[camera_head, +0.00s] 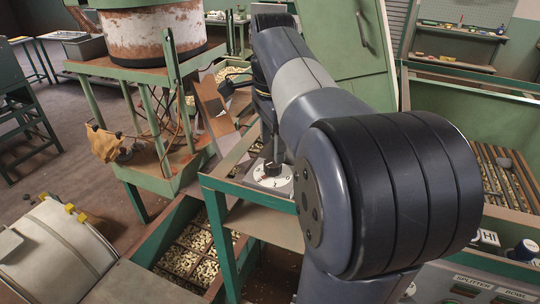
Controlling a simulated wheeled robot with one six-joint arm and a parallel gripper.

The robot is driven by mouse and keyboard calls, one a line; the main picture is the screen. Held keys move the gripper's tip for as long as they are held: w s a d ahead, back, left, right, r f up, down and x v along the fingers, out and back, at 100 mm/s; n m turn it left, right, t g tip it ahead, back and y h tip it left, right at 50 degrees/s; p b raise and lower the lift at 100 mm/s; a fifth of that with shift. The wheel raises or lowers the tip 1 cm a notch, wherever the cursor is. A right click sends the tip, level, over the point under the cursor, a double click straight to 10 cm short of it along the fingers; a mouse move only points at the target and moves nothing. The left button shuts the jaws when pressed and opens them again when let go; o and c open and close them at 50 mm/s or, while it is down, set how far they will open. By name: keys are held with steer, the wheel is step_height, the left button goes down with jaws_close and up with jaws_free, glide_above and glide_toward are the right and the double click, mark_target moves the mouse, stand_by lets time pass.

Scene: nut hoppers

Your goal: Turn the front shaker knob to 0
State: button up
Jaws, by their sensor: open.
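A round white dial plate (281,184) with dark markings sits on the green-framed stand in the middle. A small dark knob (272,169) stands on it, and I take this as the front shaker knob. A 0 seems to show on the right side of the plate; which mark the knob points to is too small to tell. My gripper (268,145) is dark and hangs down just above the knob, beside my large arm links. It is open, but its fingers are small and partly hidden. I cannot tell whether they touch the knob.
A rusty white hopper (155,35) stands on a green frame at upper left. A green bin (160,245) of nuts lies below the stand. Brown floor (75,170) is open at left.

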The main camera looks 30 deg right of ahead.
mark_target(273, 162)
steer(key=shift+f, duration=2.2)
steer(key=shift+s, duration=0.1)
steer(key=c, duration=1)
